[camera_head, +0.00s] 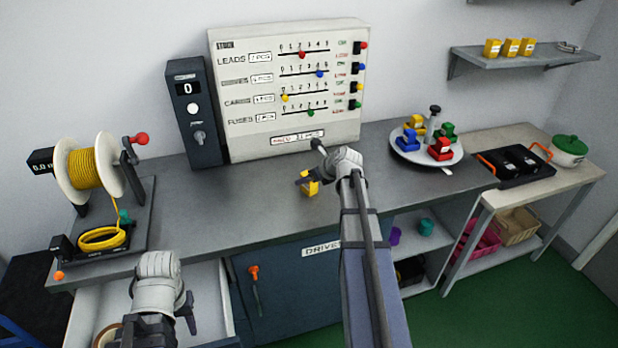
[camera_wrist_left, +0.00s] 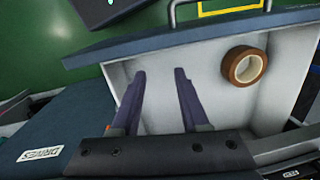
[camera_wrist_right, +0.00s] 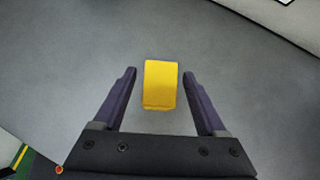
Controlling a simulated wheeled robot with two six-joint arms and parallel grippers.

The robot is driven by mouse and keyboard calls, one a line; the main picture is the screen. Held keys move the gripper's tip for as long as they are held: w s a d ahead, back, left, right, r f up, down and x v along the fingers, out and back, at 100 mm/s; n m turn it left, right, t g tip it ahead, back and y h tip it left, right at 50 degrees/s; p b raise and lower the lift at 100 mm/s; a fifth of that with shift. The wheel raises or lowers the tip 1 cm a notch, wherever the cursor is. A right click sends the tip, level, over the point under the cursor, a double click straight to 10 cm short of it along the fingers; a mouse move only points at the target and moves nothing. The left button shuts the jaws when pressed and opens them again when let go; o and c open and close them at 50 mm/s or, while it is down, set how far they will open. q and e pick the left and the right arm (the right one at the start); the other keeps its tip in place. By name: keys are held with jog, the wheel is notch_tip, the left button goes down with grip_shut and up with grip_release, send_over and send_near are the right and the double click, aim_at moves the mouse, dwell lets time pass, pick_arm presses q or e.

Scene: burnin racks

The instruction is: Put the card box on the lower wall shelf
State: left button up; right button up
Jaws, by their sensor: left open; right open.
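A small yellow box, by its look the card box (camera_head: 311,188), stands on the grey counter below my right gripper. In the right wrist view the yellow box (camera_wrist_right: 160,86) shows between the two fingers, with a gap on each side. My right gripper (camera_wrist_right: 160,72) is open and empty. The lower wall shelf (camera_head: 515,58) is at the upper right, with several yellow boxes (camera_head: 510,47) and a metal item on it. My left gripper (camera_wrist_left: 160,72) is open and empty above the open drawer (camera_wrist_left: 215,105).
A turntable (camera_head: 427,155) with coloured blocks stands on the counter to the right. A black tray (camera_head: 515,166) and a white pot (camera_head: 568,152) are farther right. A cable reel (camera_head: 88,168) stands at left. A tape roll (camera_wrist_left: 243,66) lies in the drawer.

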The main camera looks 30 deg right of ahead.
jog(key=shift+r, duration=0.25)
jog(key=p+v, duration=0.8)
jog(key=v, duration=0.4)
jog(key=shift+p, duration=0.35)
jog(key=shift+f, duration=0.15)
